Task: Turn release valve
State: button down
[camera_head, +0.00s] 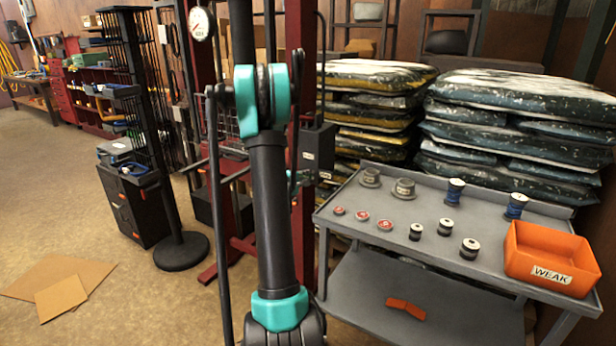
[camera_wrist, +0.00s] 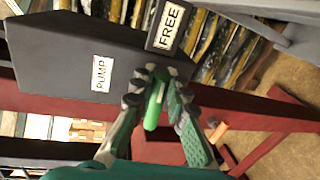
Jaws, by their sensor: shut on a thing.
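The release valve shows in the wrist view as a bright green handle (camera_wrist: 155,103) below the dark pump box (camera_wrist: 75,65), which carries a white PUMP label. A dark plate with a FREE label (camera_wrist: 170,25) sits beside it. My gripper (camera_wrist: 157,85) has its two fingers on either side of the green handle, with the dark fingertips close in at its upper end. It is shut on the handle. In the head view, the dark box (camera_head: 318,148) shows on the red lift frame (camera_head: 303,250), just right of my arm.
A grey cart (camera_head: 340,210) at the right holds several spools, small cans and an orange WEAK bin (camera_head: 550,257). Stacked bags (camera_head: 510,130) stand behind it. A black stand (camera_head: 181,250) and dark cabinet (camera_head: 135,205) are at the left. Cardboard (camera_head: 60,280) lies on open floor.

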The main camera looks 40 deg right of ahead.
jog(key=shift+f+m, duration=0.15)
jog(key=shift+m, duration=0.25)
jog(key=shift+s, duration=0.1)
jog(key=c, duration=1.5)
grip_release()
jog(key=shift+a, duration=0.1)
jog(key=v, duration=1.1)
jog(key=shift+s+a, duration=0.3)
jog(key=s+a+f+m+y, duration=0.1)
jog(key=s+a+f+y, duration=0.2)
jog(key=a, duration=0.8)
jog(key=s+a+f+m+g+y, duration=0.1)
jog(key=s+a+f+m+y, duration=0.1)
jog(key=s+a+y, duration=0.5)
jog(key=s+a+f+m+y, duration=0.1)
jog(key=s+a+f+y, duration=0.3)
jog(key=s+a, duration=0.7)
jog(key=shift+a+f+m+y, duration=0.1)
jog(key=shift+a+f+y, duration=0.1)
jog(key=shift+a, duration=0.55)
jog(key=shift+a+f+m+y, duration=0.1)
jog(key=shift+a+f, duration=0.05)
jog(key=shift+a, duration=0.65)
jog(key=shift+a+f+m+y, duration=0.1)
jog(key=shift+a+f, duration=0.1)
jog(key=shift+a, duration=0.55)
